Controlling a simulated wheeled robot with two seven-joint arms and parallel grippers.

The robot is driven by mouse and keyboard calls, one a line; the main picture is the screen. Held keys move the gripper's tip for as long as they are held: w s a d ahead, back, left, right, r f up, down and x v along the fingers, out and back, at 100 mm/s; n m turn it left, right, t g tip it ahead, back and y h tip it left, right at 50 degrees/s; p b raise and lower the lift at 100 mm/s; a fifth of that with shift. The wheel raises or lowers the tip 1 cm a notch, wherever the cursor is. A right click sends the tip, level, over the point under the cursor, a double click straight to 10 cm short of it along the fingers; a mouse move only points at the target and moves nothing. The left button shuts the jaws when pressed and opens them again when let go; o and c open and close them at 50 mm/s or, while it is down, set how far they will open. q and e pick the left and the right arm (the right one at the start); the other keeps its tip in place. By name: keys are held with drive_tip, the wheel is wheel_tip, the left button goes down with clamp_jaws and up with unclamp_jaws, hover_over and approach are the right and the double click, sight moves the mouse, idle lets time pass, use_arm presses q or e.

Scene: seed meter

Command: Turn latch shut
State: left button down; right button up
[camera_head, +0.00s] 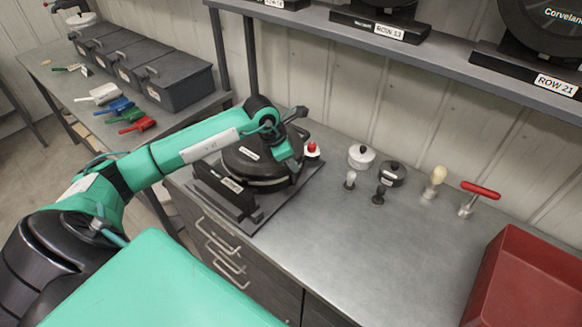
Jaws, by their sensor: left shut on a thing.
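The seed meter (250,163) is a round dark housing with a pale label, on a dark stand (225,192) at the left end of the metal bench. My left arm reaches over it from the left. My left gripper (296,168) points down at the housing's right edge, beside a red-topped white knob (312,149). It is shut on a small part there, which I take to be the latch. The gripper hides that part, so its angle cannot be told. My right gripper is not in view.
On the bench (330,245) stand a white lidded pot (361,156), a dark pot (391,174), small knobbed tools and a red T-handle tool (479,192). A red bin (530,280) is at right. A shelf (440,50) overhangs the back. The bench's front middle is clear.

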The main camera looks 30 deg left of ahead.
use_arm(q)
drive_tip(key=n+y+b, duration=0.1)
drive_tip(key=n+b, duration=0.2)
drive_tip(key=n+t+y+b, duration=0.1)
drive_tip(key=n+b, duration=0.3)
drive_tip(key=shift+d+f+y, duration=0.2)
drive_tip(key=shift+y, duration=0.1)
drive_tip(key=n+y+b, duration=0.1)
drive_tip(key=n+b, duration=0.1)
drive_tip(key=n, duration=0.1)
drive_tip(key=shift+d+r, duration=0.1)
drive_tip(key=shift+r+n+y+b, duration=0.1)
drive_tip(key=shift+n+y+b, duration=0.4)
drive_tip(key=shift+n+b, duration=0.5)
drive_tip(key=shift+n, duration=0.3)
drive_tip(key=c, duration=1.3)
unclamp_jaws()
drive_tip(key=shift+o, duration=0.2)
